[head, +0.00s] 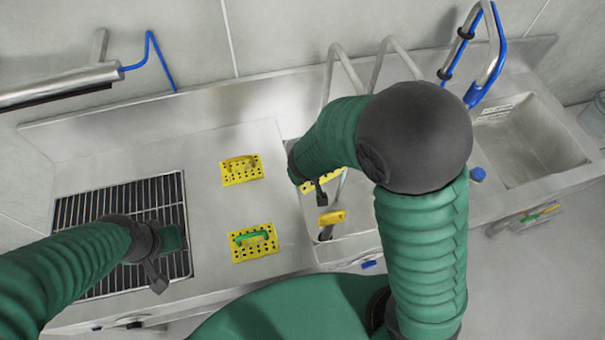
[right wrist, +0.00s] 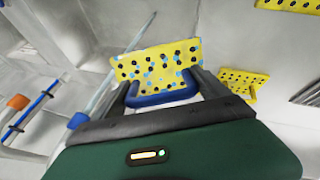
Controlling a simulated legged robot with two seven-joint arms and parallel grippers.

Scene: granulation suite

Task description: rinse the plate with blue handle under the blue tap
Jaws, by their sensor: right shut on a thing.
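In the right wrist view a yellow perforated plate with a blue handle (right wrist: 163,94) sits between the fingers of my right gripper (right wrist: 165,88), which is shut on the handle. Small blue spots are scattered over the plate's face. In the head view my right arm hides most of this plate; a yellow edge (head: 311,184) shows beside the gripper (head: 321,193), over the middle basin. The blue tap (head: 487,55), a metal spout with blue tubing, stands at the back right, apart from the plate. My left gripper (head: 163,252) is above the black grate; its jaw opening is unclear.
Two yellow perforated plates lie on the steel counter, one with a yellow handle (head: 240,169), one with a green handle (head: 254,241). A small yellow piece (head: 331,217) shows by the middle basin. Grey spouts (head: 340,62) stand behind. A right-hand basin (head: 530,140) looks empty.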

